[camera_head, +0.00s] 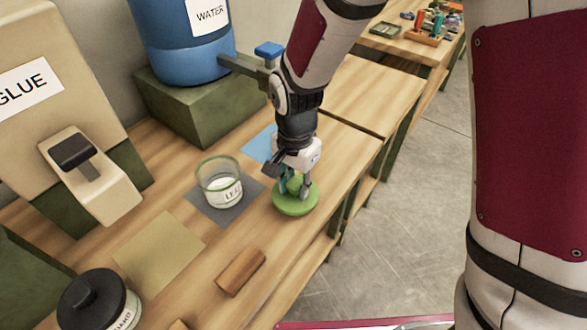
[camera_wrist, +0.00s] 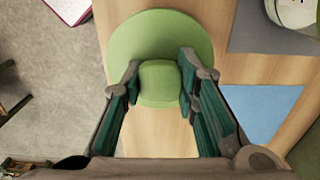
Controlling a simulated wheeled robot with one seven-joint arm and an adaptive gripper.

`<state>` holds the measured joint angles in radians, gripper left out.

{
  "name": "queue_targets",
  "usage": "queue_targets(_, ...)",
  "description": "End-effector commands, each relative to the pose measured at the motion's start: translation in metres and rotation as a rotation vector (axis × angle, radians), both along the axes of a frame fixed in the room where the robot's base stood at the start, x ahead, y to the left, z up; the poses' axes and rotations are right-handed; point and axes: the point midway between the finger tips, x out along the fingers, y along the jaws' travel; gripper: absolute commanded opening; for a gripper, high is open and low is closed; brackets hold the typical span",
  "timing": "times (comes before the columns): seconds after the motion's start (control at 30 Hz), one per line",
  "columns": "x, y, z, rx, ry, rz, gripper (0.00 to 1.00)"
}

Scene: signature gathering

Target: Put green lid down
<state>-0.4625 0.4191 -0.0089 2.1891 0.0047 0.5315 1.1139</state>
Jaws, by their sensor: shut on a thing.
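The green lid (camera_head: 295,204) is a round disc with a raised knob, near the front edge of the wooden table. My gripper (camera_head: 297,187) is above it with its fingers around the knob. In the wrist view the green lid (camera_wrist: 189,30) is seen from above, and my gripper (camera_wrist: 160,85) has one finger on each side of the square knob. The lid looks level and is at or very close to the table top; I cannot tell if it touches. A glass jar with a green rim (camera_head: 220,182) stands to its left on a grey mat.
A blue mat (camera_head: 259,145) lies behind the grey mat (camera_head: 207,207). A tan mat (camera_head: 158,251), a wooden block (camera_head: 241,272) and a black-lidded jar (camera_head: 98,302) are nearer. A glue dispenser (camera_head: 60,120) and blue water barrel (camera_head: 182,45) stand at the back.

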Motion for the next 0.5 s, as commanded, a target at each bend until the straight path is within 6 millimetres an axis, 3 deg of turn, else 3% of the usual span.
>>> queue_targets(0.17,0.008,0.003,-0.003,-0.002,0.003,0.0,0.09)
queue_targets(0.5,0.008,0.003,-0.036,0.0,0.001,-0.001,0.09)
